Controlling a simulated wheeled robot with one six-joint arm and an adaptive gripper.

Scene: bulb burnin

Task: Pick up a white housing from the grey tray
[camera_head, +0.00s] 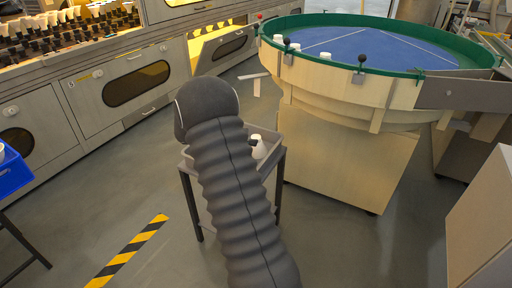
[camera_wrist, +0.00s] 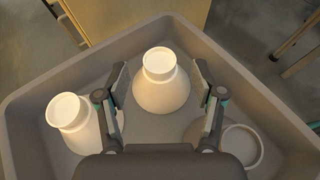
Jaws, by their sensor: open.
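In the wrist view the grey tray (camera_wrist: 245,62) fills most of the picture. A white housing (camera_wrist: 161,88) stands upright in it, narrow round neck up and wide body below. My gripper (camera_wrist: 160,82) is open, with one finger on each side of this housing and gaps visible. A third white piece (camera_wrist: 242,146) is at the right, partly hidden by my gripper. In the head view the tray (camera_head: 272,158) sits on a stand behind my arm, with a white housing (camera_head: 258,148) visible; my gripper is hidden there.
A large round bowl with a blue floor and green rim (camera_head: 375,48) stands behind the tray on a pale cabinet (camera_head: 340,160). Machines with oval windows (camera_head: 135,84) line the left. A blue crate (camera_head: 12,172) is at the left edge. Floor is clear around the striped tape (camera_head: 128,252).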

